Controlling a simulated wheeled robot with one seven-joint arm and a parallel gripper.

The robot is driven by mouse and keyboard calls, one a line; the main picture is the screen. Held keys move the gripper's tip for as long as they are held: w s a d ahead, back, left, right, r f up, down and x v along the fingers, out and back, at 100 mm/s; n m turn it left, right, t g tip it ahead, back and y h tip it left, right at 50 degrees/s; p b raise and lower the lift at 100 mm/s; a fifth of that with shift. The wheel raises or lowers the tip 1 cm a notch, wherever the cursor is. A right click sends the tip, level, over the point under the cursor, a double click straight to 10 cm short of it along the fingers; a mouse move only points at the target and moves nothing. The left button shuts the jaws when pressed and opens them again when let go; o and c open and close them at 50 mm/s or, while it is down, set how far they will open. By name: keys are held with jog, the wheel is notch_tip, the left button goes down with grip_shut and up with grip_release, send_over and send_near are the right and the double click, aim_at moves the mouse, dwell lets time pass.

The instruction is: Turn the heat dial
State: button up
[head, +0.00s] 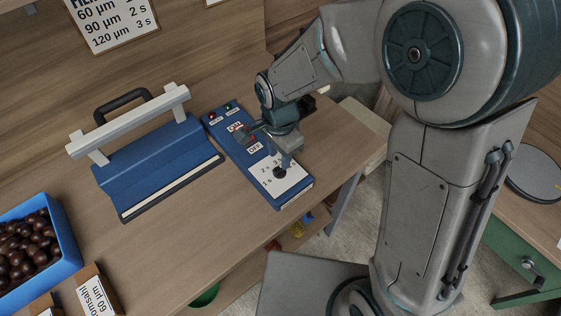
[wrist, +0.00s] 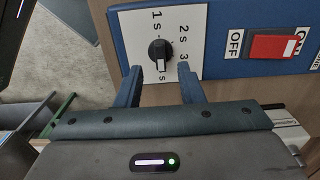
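The heat dial is a small black knob (wrist: 160,51) on a white scale plate marked in seconds, on the blue control box (head: 236,168). It also shows in the head view (head: 279,172), partly close to my gripper. My gripper (wrist: 160,72) is open, with its two blue-grey fingers apart on either side below the dial in the wrist view. The fingertips end short of the knob in that picture; I cannot tell whether they touch anything. A red switch (wrist: 273,48) sits beside the plate between ON and OFF labels.
A blue heat sealer (head: 150,165) with a white bar stands left of the box. A blue crate of chestnuts (head: 66,262) and small cartons (head: 98,290) are at the lower left. A white sign (head: 108,22) hangs on the wall. The table's front edge is close to the box.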

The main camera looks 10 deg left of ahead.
aim_at(280, 167)
jog(key=shift+f, duration=2.35)
grip_shut()
